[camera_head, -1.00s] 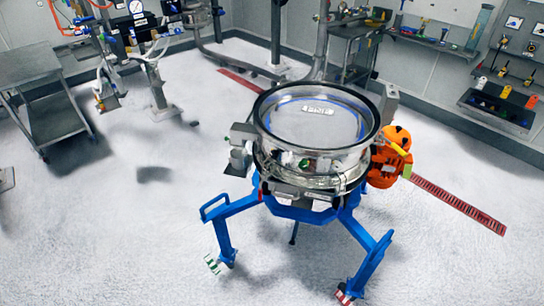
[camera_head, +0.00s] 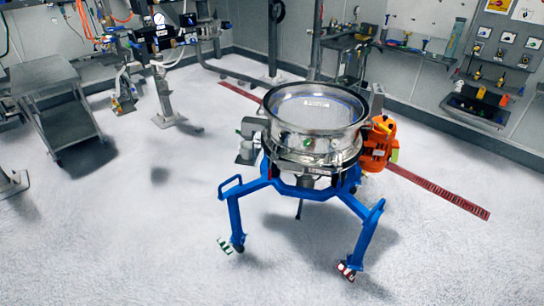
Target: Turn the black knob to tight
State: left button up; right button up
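The powder sifter (camera_head: 315,125) stands in the middle of the head view. It is a round steel drum with a wide clear-looking top, carried on a blue frame (camera_head: 234,215) with splayed legs. An orange motor (camera_head: 378,143) is fixed at its right side, and a grey outlet (camera_head: 247,150) sticks out at its left. Small dark fittings show under the drum, but I cannot tell which of them is the black knob or how it is turned. Neither of my grippers is in view, and nothing touches the sifter.
A grey metal cart (camera_head: 60,115) stands at the left. A post with hanging equipment (camera_head: 163,95) is at the back left. A red floor grating (camera_head: 440,192) runs behind the sifter to the right. Wall shelves (camera_head: 476,104) hold tools at the back right. The front floor is clear.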

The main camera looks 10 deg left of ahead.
aim_at(282, 135)
jog(key=z, duration=1.2)
jog(key=k, duration=0.1)
jog(key=u, duration=2.75)
jog(key=i, duration=0.85)
jog(key=u, duration=0.55)
jog(key=i, duration=1.1)
jog(key=z, duration=0.25)
